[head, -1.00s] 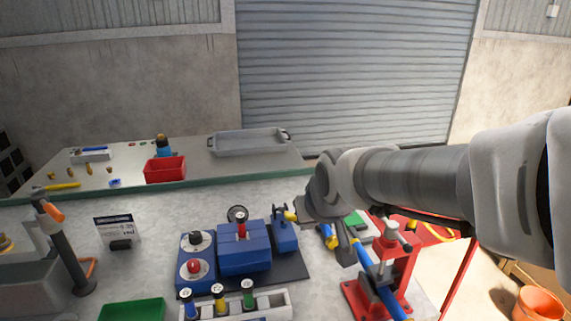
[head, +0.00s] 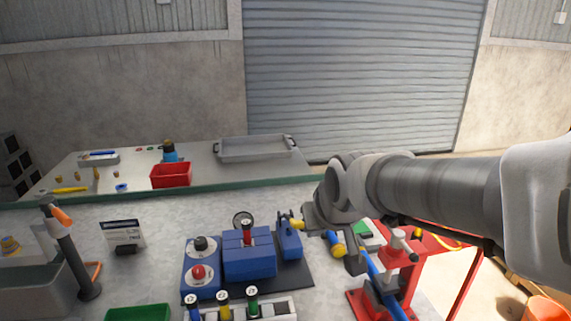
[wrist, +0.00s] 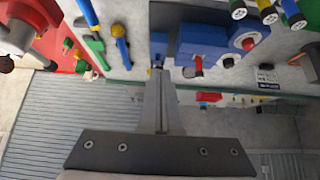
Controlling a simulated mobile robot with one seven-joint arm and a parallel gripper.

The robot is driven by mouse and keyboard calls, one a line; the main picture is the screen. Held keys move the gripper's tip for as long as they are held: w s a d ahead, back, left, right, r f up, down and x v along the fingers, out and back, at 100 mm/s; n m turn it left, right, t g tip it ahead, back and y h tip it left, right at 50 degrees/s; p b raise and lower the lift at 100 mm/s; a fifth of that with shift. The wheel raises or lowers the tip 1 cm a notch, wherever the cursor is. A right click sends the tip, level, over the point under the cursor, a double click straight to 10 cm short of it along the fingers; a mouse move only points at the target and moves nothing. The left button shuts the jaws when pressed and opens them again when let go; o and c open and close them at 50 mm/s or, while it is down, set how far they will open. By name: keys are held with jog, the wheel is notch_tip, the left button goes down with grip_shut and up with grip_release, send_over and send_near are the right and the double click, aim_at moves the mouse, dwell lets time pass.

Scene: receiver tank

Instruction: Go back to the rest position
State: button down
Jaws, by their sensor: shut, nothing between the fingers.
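The blue machine (head: 249,254) stands on a dark mat near the middle of the bench. A blue and yellow tool (head: 337,244) lies close beside the gripper in the head view. My arm comes in from the right and hides part of the bench's right end.
The red press (head: 400,270) stands at the right. A rack (head: 275,311) with several coloured-band cylinders is in front of the machine. A lamp-like post (head: 72,255) and sign (head: 122,233) stand left. Behind are a red bin (head: 171,175) and grey tray (head: 255,149). An orange bucket (head: 547,308) is at lower right.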

jog(key=s+d+r+m+p, duration=0.1)
jog(key=s+d+r+p, duration=0.2)
jog(key=s, duration=0.5)
jog(key=s+d+r+m+g+h+p, duration=0.1)
jog(key=s+d+r+p, duration=0.2)
jog(key=s+d, duration=0.2)
jog(key=s, duration=0.3)
jog(key=shift+s+d+g, duration=0.25)
jog(key=shift+s+g, duration=0.05)
jog(key=shift+s, duration=0.1)
jog(key=shift+a, duration=0.1)
dwell(0.5)
